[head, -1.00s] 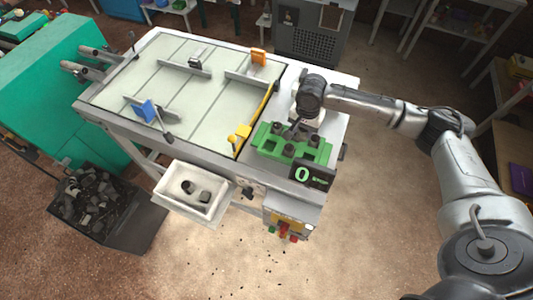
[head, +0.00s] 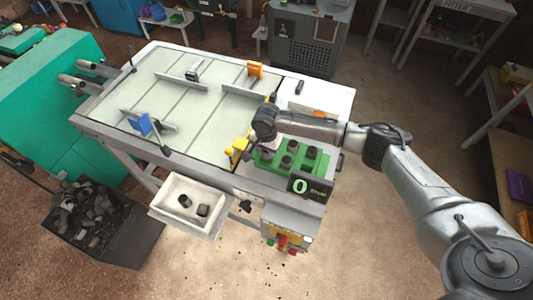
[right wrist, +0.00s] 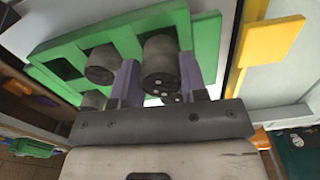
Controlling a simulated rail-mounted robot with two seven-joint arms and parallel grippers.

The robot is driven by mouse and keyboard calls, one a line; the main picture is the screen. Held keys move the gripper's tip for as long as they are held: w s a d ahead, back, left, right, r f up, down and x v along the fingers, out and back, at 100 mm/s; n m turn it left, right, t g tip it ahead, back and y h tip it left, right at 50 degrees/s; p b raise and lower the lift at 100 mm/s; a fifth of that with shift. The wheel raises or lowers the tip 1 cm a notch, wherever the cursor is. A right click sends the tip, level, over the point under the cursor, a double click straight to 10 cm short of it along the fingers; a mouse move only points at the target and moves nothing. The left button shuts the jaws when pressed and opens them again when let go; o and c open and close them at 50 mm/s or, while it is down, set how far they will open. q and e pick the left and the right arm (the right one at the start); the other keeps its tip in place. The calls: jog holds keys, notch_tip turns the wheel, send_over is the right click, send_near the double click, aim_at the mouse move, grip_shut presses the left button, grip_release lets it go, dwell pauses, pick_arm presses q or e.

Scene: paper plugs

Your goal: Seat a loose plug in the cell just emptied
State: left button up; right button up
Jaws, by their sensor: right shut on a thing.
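The green rack (head: 325,163) sits on the right part of the table, with several dark round plugs (head: 293,146) standing in it. My right gripper (head: 267,147) is over the rack's left end; its fingers are mostly hidden in the head view. In the right wrist view the purple fingers (right wrist: 160,80) are shut on a grey plug (right wrist: 160,55), close to the rack (right wrist: 70,38). I cannot tell whether this plug is inside a cell. A dark square empty cell (right wrist: 62,69) shows at the left. Two loose plugs (head: 184,201) (head: 203,210) lie in the white tray (head: 165,212).
A yellow block (head: 236,149) stands just left of the rack, close to my right gripper. A small dark piece (head: 300,87) lies on the white tabletop behind the rack. A black display (head: 309,187) reading 0 stands at the rack's front. A dark bin (head: 128,236) is at lower left.

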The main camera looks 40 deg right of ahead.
notch_tip(320, 180, down, 3)
jog(key=shift+r, duration=0.15)
jog(key=o, duration=0.9)
